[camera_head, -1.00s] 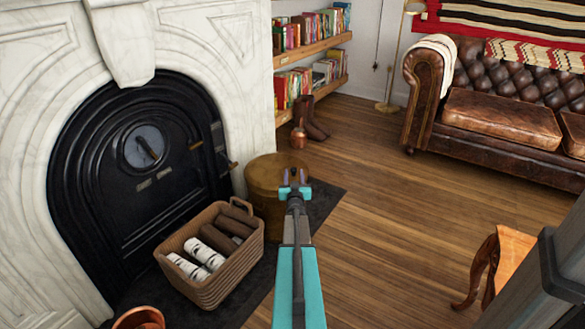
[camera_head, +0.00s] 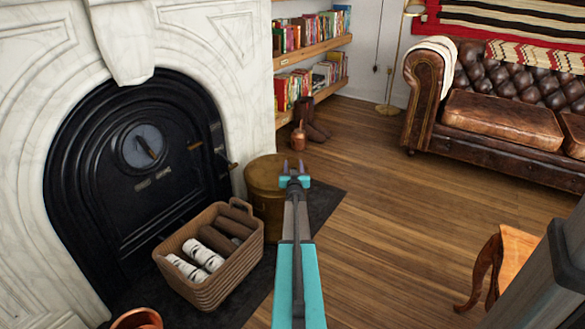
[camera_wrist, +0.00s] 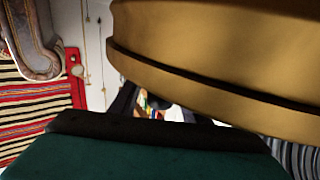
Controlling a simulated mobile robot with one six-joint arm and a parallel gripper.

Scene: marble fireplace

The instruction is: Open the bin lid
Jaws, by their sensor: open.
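The bin is a round brass-coloured container (camera_head: 262,205) standing beside the log basket in the head view. Its lid (camera_head: 266,170) sits on top and looks closed. My gripper (camera_head: 294,166) is open and empty, overlapping the right edge of the lid in the head view. In the wrist view the bin's curved brass side (camera_wrist: 230,85) fills the upper right, very close, with a dark seam running along it. The gripper's fingers are dark and partly hidden there, so I cannot tell whether they touch the lid.
A wicker basket (camera_head: 226,273) with logs stands in front of the bin. A black fireplace door (camera_head: 130,185) is at left. A copper jug (camera_head: 298,136) and dark boots (camera_head: 318,130) stand behind.

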